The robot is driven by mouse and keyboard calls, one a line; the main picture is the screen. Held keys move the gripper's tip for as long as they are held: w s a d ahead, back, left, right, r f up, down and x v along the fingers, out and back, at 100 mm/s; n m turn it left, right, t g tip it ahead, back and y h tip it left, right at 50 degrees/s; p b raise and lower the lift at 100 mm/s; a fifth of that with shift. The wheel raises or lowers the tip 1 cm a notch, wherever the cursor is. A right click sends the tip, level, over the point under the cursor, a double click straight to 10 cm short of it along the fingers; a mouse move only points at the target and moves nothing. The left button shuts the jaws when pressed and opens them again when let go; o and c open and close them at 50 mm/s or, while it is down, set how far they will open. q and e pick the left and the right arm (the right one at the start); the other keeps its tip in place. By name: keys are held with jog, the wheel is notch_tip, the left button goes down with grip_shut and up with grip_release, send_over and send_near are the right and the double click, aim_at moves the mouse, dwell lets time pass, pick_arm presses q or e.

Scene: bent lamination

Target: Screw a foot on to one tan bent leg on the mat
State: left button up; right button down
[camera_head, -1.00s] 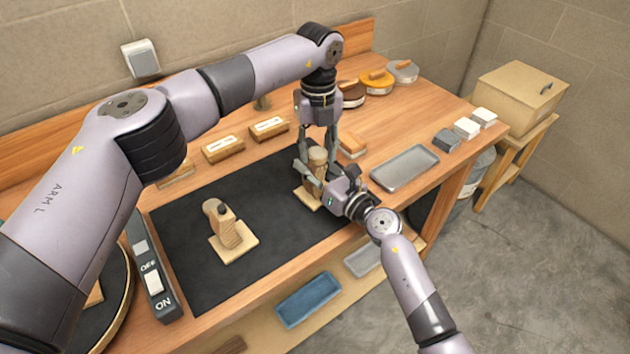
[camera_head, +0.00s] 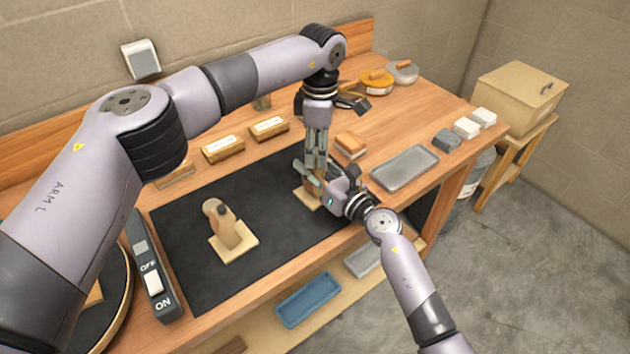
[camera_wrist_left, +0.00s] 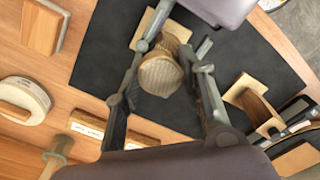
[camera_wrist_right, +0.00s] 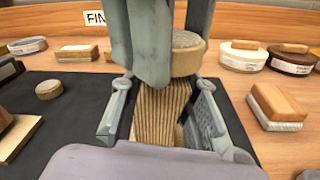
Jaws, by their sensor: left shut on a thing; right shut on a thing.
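One tan bent leg (camera_head: 306,195) stands on its flat base on the mat (camera_head: 272,215); it is mostly hidden by my grippers in the head view. My right gripper (camera_head: 315,183) is shut around its layered wooden shaft, which shows in the right wrist view (camera_wrist_right: 160,112). A round foot (camera_wrist_right: 186,55) sits at the leg's top; it also shows in the left wrist view (camera_wrist_left: 161,76). My left gripper (camera_head: 316,160) points down from above and is shut on this foot. I cannot tell whether a gap remains between foot and leg. A second bent leg (camera_head: 228,232) stands apart.
A small round disc (camera_wrist_right: 48,89) lies on the mat. A grey tray (camera_head: 404,167) stands right of the mat, near an orange-topped block (camera_head: 350,144). Labelled wooden blocks (camera_head: 223,149) line the back. A switch box (camera_head: 152,270) is at left.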

pick_arm(q)
jog(key=m, duration=0.6)
jog(key=shift+s+d, duration=0.1)
jog(key=shift+s, duration=0.05)
pick_arm(e)
jog(key=shift+s+a+f, duration=0.1)
jog(key=shift+s+f, duration=0.05)
jog(key=shift+f, duration=0.25)
pick_arm(q)
jog(key=m, duration=0.7)
jog(key=o, duration=1.4)
jog(key=shift+c, duration=0.2)
notch_tip(320, 180, up, 12)
